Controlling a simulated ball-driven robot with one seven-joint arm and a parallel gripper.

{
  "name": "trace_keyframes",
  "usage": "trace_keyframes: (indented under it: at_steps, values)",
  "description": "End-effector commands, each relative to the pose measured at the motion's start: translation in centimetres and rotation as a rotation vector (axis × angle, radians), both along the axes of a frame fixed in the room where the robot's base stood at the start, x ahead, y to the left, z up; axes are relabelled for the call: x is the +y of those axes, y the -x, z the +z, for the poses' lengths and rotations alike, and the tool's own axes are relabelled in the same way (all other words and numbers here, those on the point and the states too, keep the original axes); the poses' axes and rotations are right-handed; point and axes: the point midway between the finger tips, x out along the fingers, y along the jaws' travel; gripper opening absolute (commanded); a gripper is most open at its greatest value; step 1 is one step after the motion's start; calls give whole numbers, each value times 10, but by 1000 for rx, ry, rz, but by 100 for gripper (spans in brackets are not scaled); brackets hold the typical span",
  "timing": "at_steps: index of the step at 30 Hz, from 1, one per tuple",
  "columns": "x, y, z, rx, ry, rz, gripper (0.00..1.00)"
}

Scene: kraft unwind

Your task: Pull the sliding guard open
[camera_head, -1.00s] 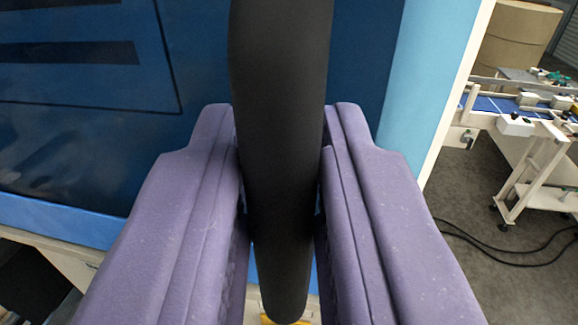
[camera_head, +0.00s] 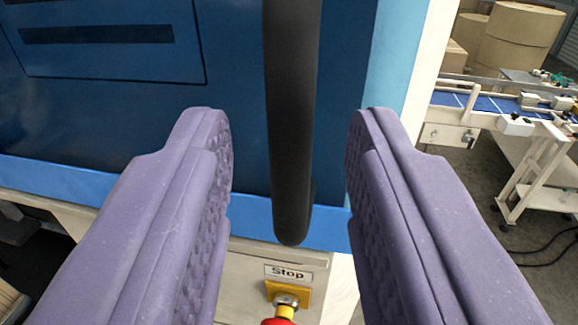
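The sliding guard (camera_head: 110,115) is a dark blue panel in a lighter blue frame, filling the upper left and middle. Its black vertical handle (camera_head: 292,120) runs down from the top edge and ends above the Stop label. My gripper (camera_head: 288,145) is open. Its two purple padded fingers stand on either side of the handle with a clear gap on both sides. The handle is not gripped. The handle's upper end is out of view.
Below the handle is a pale panel with a Stop label (camera_head: 288,273) and a red button (camera_head: 279,321) on a yellow base. To the right stand a blue-topped conveyor (camera_head: 470,101), large brown rolls (camera_head: 515,40) and a white cart frame (camera_head: 535,180). Cables lie on the grey floor.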

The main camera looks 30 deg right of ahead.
Motion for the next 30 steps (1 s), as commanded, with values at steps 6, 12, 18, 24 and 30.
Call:
trace_keyframes:
  at_steps: [6, 12, 18, 24, 30]
  values:
    - [18, 29, 1, 0, 1, -2, 38]
    - [23, 34, -1, 1, 0, 0, 38]
    - [23, 33, -1, 1, 1, 0, 38]
    - [30, 28, -6, -1, 0, 28, 38]
    - [99, -5, -45, 15, -11, 253, 38]
